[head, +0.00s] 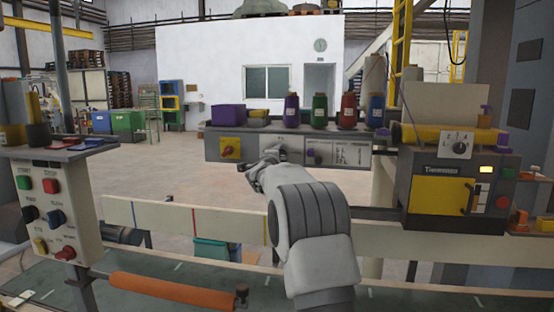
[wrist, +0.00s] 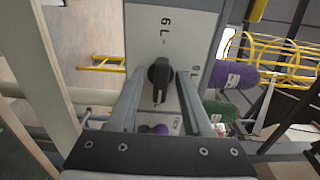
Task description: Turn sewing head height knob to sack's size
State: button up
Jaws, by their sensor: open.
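A black knob (wrist: 159,75) with a pointer sits on a pale panel (wrist: 172,22) in the wrist view. Printed marks surround it, only partly legible; the pointer aims toward the lower side of that picture. My gripper (wrist: 160,92) is open, with one finger on each side of the knob. I cannot tell whether the fingers touch it. In the head view, my gripper (head: 262,172) is at the front of the grey control panel (head: 345,153) and hides the knob there. No sack is clearly identifiable.
The panel also carries a red knob on a yellow plate (head: 229,149). Coloured thread spools (head: 319,111) stand on its top shelf. A machine with a yellow door (head: 439,194) is at right, a button box (head: 54,207) at left. A pale rail (head: 180,219) runs below.

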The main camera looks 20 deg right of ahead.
jog(key=v, duration=1.7)
jog(key=shift+a+b, duration=0.2)
jog(key=shift+b, duration=0.1)
jog(key=shift+s, duration=0.15)
